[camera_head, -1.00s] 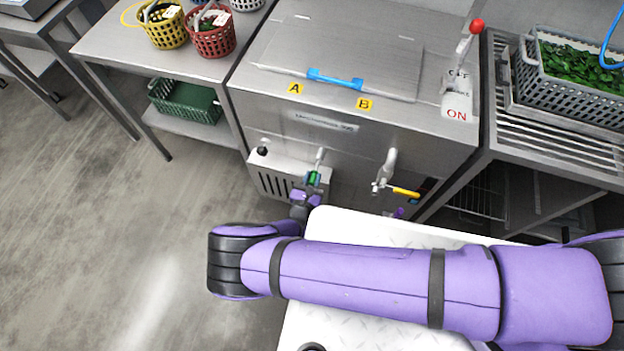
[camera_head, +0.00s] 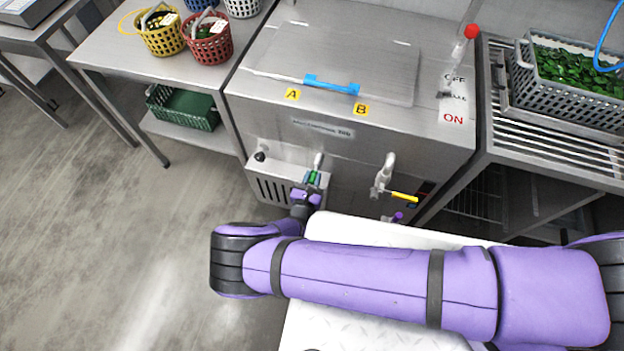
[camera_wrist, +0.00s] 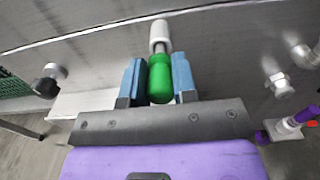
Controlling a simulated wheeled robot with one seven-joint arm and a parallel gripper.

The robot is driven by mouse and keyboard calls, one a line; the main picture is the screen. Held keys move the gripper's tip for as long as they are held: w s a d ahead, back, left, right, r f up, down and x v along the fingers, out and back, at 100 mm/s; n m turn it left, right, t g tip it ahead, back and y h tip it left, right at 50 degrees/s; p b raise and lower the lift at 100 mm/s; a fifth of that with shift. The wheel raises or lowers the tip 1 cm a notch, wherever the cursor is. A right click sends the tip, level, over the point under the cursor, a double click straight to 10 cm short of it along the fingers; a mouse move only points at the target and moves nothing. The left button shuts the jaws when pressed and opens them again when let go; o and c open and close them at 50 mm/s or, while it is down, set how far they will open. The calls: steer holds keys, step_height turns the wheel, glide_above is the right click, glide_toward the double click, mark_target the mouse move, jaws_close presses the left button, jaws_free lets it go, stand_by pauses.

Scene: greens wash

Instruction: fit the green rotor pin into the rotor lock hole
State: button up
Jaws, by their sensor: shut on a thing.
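The green rotor pin (camera_wrist: 160,84) is between the two blue fingers of my gripper (camera_wrist: 159,66), which is shut on it. In the head view the pin (camera_head: 313,177) shows as a small green piece above my gripper (camera_head: 307,187), at the front of the steel washer. A pale round boss (camera_wrist: 160,34) lies straight ahead of the pin in the wrist view, lined up with it. It also shows in the head view (camera_head: 318,160). A short metal part shows between the green body and the boss. The hole itself is hidden, and I cannot tell how deep the pin sits.
A grey vented box (camera_head: 270,183) with a black knob is left of the pin. A pipe valve with a yellow handle (camera_head: 404,196) and a purple-tipped fitting (camera_wrist: 300,118) are to the right. The steel washer (camera_head: 345,165) fills the space ahead.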

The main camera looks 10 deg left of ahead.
steer(key=shift+w+d, duration=0.1)
steer(key=shift+w, duration=1)
steer(key=o, duration=1)
steer(key=s, duration=1)
steer(key=shift+s+a, duration=0.4)
